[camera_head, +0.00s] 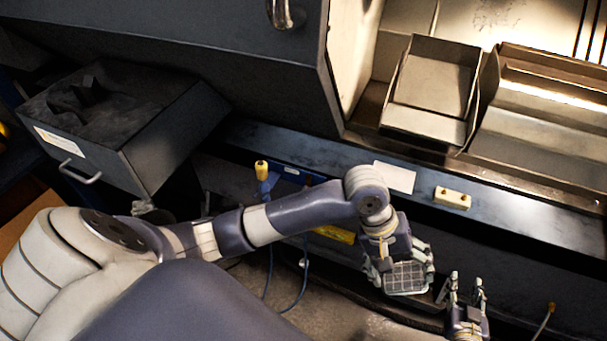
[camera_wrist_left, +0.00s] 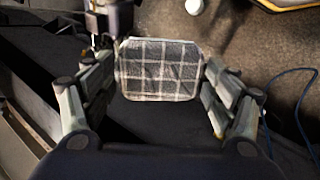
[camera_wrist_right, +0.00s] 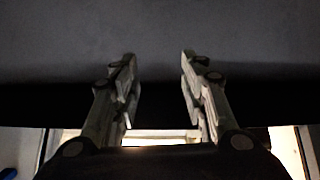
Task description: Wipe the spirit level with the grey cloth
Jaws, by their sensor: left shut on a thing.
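The grey checked cloth (camera_head: 405,277) is between the fingers of my left gripper (camera_head: 402,272), below the ledge. In the left wrist view the cloth (camera_wrist_left: 160,70) lies flat, with a finger at each side. A small pale yellow block (camera_head: 452,198) with dark spots lies on the dark ledge; it may be the spirit level, but I cannot tell for sure. The cloth is apart from it. My right gripper (camera_head: 465,290) is right of the cloth. Its fingers stand apart and empty in the right wrist view (camera_wrist_right: 160,85).
A white card (camera_head: 394,177) lies on the ledge left of the block. A metal bin (camera_head: 430,85) stands behind. A dark drawer (camera_head: 130,125) juts out at left. A yellow-handled tool (camera_head: 262,170) and a yellow item (camera_head: 335,234) show beside my left arm.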

